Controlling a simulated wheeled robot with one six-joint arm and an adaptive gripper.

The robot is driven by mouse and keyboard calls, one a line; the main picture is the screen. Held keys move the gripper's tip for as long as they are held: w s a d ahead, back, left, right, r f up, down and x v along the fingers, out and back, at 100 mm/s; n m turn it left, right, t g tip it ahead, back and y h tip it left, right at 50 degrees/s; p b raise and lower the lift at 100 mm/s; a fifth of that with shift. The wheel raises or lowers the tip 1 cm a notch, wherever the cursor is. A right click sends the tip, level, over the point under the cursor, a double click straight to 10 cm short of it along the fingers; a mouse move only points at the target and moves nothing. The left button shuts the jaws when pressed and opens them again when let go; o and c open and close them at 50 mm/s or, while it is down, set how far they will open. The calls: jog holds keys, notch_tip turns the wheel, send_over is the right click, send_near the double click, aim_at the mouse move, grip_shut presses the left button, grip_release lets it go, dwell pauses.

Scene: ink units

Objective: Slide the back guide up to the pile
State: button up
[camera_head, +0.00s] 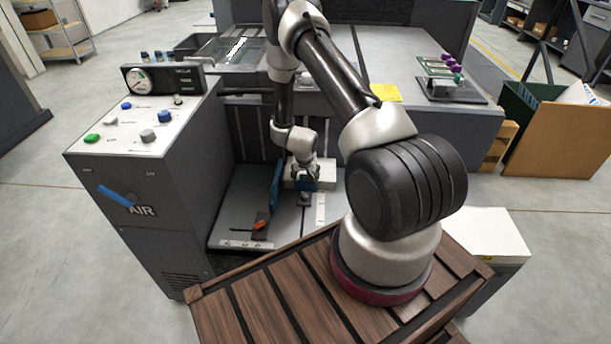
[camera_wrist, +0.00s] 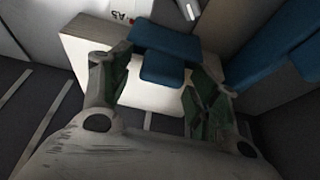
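The back guide (camera_head: 306,184), a blue block, stands low in the machine's feed bay, close by the white pile (camera_head: 326,170). In the wrist view the guide (camera_wrist: 165,42) shows a blue bar with a smaller tab, in front of the pale pile (camera_wrist: 88,48). I cannot tell if guide and pile touch. My gripper (camera_head: 303,172) is right above the guide, pointing down. In the wrist view my gripper (camera_wrist: 160,92) is open, with its green-padded fingers on either side of the tab and visible room at both sides. The fingertips are hard to see in the head view.
A tall blue side guide (camera_head: 277,186) stands left of the pile; it also shows in the wrist view (camera_wrist: 278,50). An orange lever (camera_head: 260,226) sits on the bay floor at front left. The control cabinet (camera_head: 140,190) bounds the bay on the left.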

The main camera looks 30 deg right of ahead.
jog(key=shift+r, duration=0.1)
jog(key=v, duration=1.2)
